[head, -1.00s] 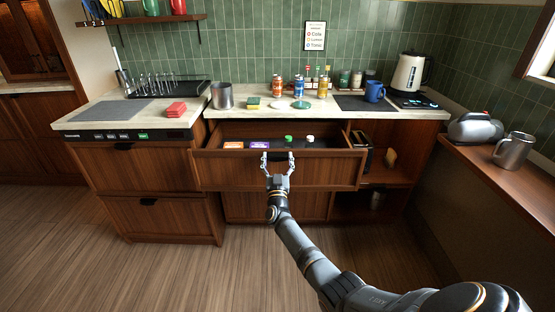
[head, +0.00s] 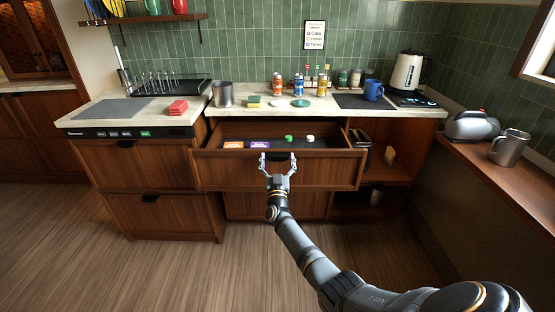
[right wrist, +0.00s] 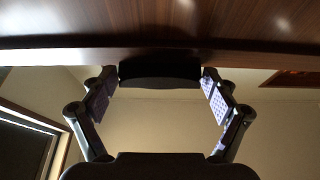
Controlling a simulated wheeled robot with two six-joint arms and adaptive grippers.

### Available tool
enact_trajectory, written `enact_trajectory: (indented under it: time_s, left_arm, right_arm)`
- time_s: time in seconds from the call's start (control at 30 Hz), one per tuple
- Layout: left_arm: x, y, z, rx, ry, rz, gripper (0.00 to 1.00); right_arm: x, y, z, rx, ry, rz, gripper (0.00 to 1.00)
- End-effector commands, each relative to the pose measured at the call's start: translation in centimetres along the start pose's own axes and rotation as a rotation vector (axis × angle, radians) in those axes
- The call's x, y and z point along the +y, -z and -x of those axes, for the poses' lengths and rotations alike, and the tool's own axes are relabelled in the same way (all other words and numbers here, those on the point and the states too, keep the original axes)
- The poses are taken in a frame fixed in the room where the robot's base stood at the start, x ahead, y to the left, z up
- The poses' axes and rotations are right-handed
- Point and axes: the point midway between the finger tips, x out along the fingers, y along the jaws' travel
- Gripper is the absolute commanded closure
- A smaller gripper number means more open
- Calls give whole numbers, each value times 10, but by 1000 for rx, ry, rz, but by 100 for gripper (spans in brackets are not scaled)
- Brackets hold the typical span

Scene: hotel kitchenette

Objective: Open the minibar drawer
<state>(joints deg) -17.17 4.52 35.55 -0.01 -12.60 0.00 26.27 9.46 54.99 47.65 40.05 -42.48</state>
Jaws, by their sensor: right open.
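The minibar drawer (head: 315,174) is a wide wooden drawer under the middle counter, and it stands pulled well out. Inside it I see an orange packet (head: 233,144), a purple packet (head: 260,143), a green-topped item (head: 289,138) and a white-topped item (head: 310,138). My right gripper (head: 277,162) is open at the drawer's front. In the right wrist view, its open fingers (right wrist: 160,95) lie either side of the dark handle (right wrist: 160,72), apart from it. My left gripper is not in view.
The counter above holds a metal canister (head: 223,95), several bottles and cans, a blue mug (head: 373,91) and a kettle (head: 409,72). A side ledge at right bears a toaster (head: 471,126) and a metal mug (head: 509,148). The floor in front is clear.

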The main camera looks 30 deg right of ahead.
Motion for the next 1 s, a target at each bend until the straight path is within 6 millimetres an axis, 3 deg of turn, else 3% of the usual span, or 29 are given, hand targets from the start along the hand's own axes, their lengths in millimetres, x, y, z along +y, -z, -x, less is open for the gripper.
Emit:
enact_trajectory:
  time_s: [0.27, 0.7, 1.0]
  left_arm:
    - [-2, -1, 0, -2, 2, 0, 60]
    - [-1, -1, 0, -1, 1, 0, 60]
    - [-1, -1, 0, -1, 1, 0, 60]
  right_arm:
    - [0, -1, 10, -2, 1, 0, 13]
    - [0, -1, 105, -3, 0, -1, 13]
    - [0, 0, 120, 1, 0, 0, 13]
